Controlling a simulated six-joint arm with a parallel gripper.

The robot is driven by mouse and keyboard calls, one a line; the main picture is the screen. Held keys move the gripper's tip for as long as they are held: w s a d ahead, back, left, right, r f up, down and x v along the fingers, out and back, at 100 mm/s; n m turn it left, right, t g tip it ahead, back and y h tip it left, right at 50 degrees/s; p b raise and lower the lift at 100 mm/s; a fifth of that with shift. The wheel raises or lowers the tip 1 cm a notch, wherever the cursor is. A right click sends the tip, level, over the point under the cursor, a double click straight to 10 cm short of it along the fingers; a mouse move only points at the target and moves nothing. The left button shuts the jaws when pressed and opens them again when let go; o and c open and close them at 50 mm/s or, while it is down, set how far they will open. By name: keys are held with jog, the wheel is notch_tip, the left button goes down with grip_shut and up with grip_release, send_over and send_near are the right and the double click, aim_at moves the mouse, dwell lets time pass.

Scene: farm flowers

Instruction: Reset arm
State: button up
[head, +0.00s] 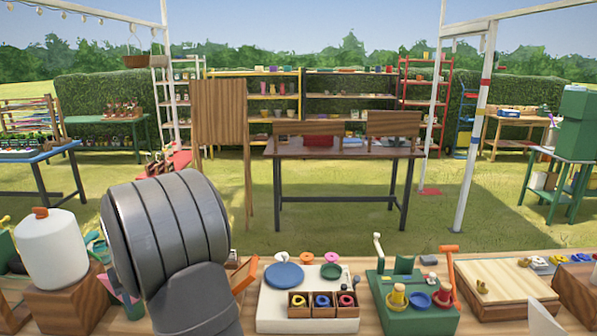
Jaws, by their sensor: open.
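A large dark grey ribbed joint of my arm fills the lower left of the head view, in front of the workbench (262,262). A lighter grey link of my arm runs down from it to the bottom edge. My gripper and its fingers do not show. My arm hides part of the bench and whatever stands behind it.
On the bench, a white board (283,325) carries a blue disc (284,276) and a wooden tray of coloured rings. Right of it stand a green holder (432,323) with an orange lever and a wooden board (505,278). A white canister (50,255) stands at left.

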notch_tip(320, 180, up, 7)
jog(key=w+d+m, duration=0.3)
jog(key=w+d, duration=0.4)
jog(key=d, duration=0.5)
jog(key=w+d+m, duration=0.3)
jog(key=w+d, duration=0.3)
jog(key=d, duration=0.7)
jog(key=shift+w+d+r+h, duration=0.15)
jog(key=shift+w+r+h, duration=0.15)
jog(key=shift+w, duration=0.1)
